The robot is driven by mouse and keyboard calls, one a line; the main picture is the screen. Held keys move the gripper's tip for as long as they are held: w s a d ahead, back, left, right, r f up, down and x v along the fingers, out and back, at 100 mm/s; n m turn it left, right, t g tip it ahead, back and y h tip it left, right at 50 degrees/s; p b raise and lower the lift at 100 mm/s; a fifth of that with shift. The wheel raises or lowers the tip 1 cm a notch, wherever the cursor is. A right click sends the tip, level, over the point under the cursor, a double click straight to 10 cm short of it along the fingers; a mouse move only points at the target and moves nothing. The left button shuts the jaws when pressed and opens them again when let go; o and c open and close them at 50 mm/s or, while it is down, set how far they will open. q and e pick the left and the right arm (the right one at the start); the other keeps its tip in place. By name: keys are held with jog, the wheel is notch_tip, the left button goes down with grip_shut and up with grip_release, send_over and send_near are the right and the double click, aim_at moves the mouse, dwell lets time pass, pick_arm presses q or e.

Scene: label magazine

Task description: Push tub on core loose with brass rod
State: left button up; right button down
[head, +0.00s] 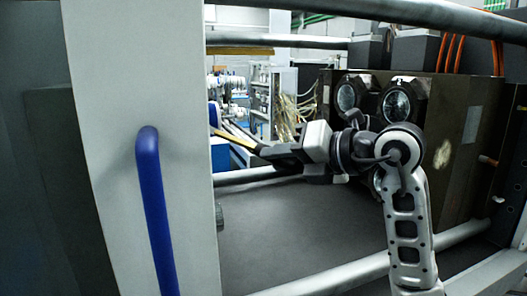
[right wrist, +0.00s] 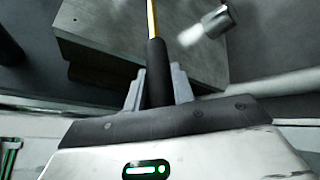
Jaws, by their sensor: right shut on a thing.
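My right gripper (head: 262,152) reaches left from the right arm in the head view. In the right wrist view its two grey fingers (right wrist: 157,88) are shut on the black grip of the brass rod (right wrist: 152,18). The rod points away from the gripper, up out of the right wrist view. In the head view the rod (head: 233,138) slants up and left, toward the edge of the white panel. I cannot make out the tub or the core in either view. My left gripper is not in view.
A white panel (head: 110,60) with a blue handle (head: 157,210) fills the left of the head view. A dark machine block with round lenses (head: 397,105) stands at right. Metal rails (head: 330,276) cross the view. A grey block (right wrist: 195,65) and a short metal cylinder (right wrist: 217,22) lie beyond my fingers.

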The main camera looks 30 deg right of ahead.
aim_at(244, 142)
jog(key=shift+w+r, duration=0.2)
jog(key=shift+w, duration=0.15)
jog(key=w, duration=0.2)
jog(key=w+p, duration=0.1)
jog(key=w, duration=0.3)
jog(key=shift+w+a+p, duration=0.3)
jog(key=shift+w+p, duration=0.1)
jog(key=shift+w, duration=0.8)
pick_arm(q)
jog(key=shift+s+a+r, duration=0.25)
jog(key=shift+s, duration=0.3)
pick_arm(e)
jog(key=shift+w+f, duration=0.1)
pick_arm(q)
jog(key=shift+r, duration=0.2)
pick_arm(e)
jog(key=shift+w, duration=0.15)
pick_arm(q)
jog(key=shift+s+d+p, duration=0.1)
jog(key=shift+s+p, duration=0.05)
jog(key=shift+p, duration=0.35)
pick_arm(e)
jog(key=shift+w+a, duration=0.1)
jog(key=shift+w, duration=0.6)
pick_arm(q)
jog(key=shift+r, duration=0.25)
pick_arm(e)
jog(key=shift+w, duration=0.25)
